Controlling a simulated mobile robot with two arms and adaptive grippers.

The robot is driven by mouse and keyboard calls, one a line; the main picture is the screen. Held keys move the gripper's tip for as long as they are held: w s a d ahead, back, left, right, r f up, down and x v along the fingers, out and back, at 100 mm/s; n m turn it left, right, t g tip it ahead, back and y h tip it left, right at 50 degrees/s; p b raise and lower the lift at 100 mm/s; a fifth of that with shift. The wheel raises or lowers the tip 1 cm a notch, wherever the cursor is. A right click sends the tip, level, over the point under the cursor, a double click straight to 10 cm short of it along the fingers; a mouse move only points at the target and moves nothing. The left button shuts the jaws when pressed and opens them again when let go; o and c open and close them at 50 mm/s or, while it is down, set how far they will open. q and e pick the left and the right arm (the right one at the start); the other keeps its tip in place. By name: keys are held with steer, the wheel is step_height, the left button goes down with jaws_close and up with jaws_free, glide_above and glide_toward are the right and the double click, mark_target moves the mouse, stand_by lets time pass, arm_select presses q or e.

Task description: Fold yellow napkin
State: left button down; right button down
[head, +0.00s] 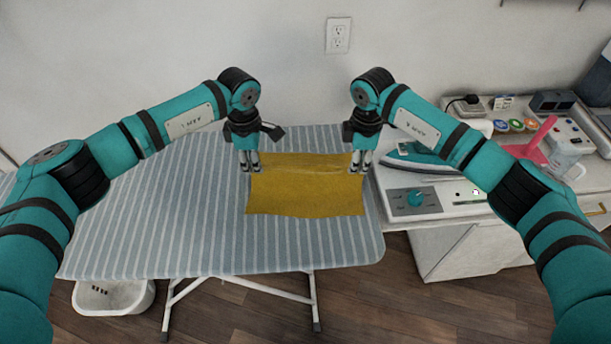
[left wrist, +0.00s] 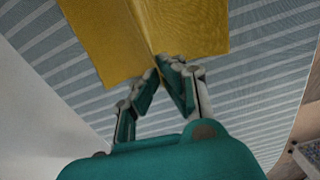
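The yellow napkin (head: 305,195) lies on the striped ironing board, with a crease running across it between my two grippers. My left gripper (head: 250,168) is at its left edge. In the left wrist view its fingertips (left wrist: 158,70) come together where the crease of the napkin (left wrist: 190,25) meets the edge, pinching the cloth there. My right gripper (head: 362,166) is at the right edge, at the other end of the crease. Its fingers look close together on the cloth, though its tips are small in the picture.
The ironing board (head: 180,220) is clear left of the napkin. On the right, a teal iron (head: 415,157) and a panel with a teal knob (head: 415,198) stand on the white cabinet. A pink item (head: 537,142) stands farther right. A white basin (head: 112,297) is on the floor.

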arm_select(q)
steer(key=shift+w, duration=0.1)
arm_select(e)
steer(key=shift+w, duration=0.1)
